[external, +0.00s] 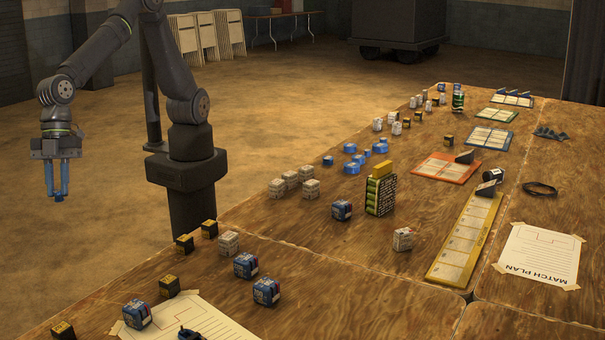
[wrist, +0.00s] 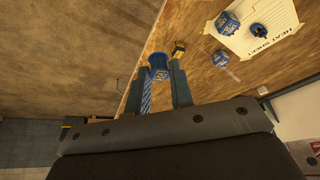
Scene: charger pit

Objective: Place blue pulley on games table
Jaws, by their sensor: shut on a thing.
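My gripper (external: 64,192) hangs pointing down at the far left of the external view, above the floor and off the table's left side. It is shut on the blue pulley (wrist: 158,61), which shows between the fingertips in the wrist view as a small round blue piece. In the external view the pulley is hard to tell apart from the bluish fingers. The wooden games table (external: 345,258) fills the right and front. It holds many small items.
Blue boxes (external: 246,265) and yellow-black cubes (external: 184,244) stand near the table's front left. A white sheet (external: 235,322) with a dark blue part (external: 188,334) lies at the front. Bare wood shows around (external: 330,285).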

